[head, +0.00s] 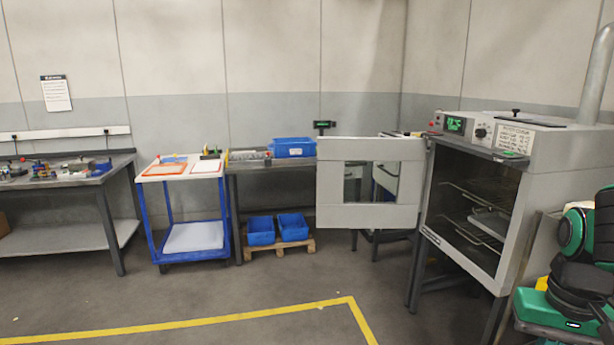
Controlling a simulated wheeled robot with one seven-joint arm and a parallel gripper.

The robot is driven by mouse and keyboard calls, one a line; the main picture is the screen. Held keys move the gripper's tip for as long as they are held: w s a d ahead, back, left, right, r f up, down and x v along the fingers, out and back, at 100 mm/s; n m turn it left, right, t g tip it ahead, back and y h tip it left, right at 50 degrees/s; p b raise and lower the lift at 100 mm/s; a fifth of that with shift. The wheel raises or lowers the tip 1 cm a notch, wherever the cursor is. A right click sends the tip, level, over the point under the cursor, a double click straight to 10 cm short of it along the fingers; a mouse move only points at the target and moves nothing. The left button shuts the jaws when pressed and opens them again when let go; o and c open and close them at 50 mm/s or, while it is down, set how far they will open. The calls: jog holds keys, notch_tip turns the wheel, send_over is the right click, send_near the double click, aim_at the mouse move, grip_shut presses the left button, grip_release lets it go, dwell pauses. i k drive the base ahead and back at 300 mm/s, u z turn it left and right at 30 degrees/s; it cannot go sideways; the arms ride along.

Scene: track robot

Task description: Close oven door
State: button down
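The oven (545,150) is a light grey box on dark legs at the right of the head view. Its door (400,216) is hinged at the oven's left front edge and stands wide open, swung out to the left. The door has a window in its middle. Inside the dark oven are wire racks (470,228), with a grey tray or plate (490,223) on one of them. Part of my green and black arm shows at the lower right, beside the oven. My gripper is not in view.
Open floor (230,300) with a yellow line (250,315) lies before the oven. A workbench (65,183) with small parts stands left, next to a blue trolley (187,262). Blue bins (261,231) stand on a pallet (277,250) under another bench (246,167), left of the door.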

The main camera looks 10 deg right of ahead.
aim_at(332, 212)
jog(key=u, duration=0.3)
jog(key=i, duration=2.35)
jog(key=z, duration=0.3)
jog(key=i, duration=1.3)
jog(key=z, duration=0.4)
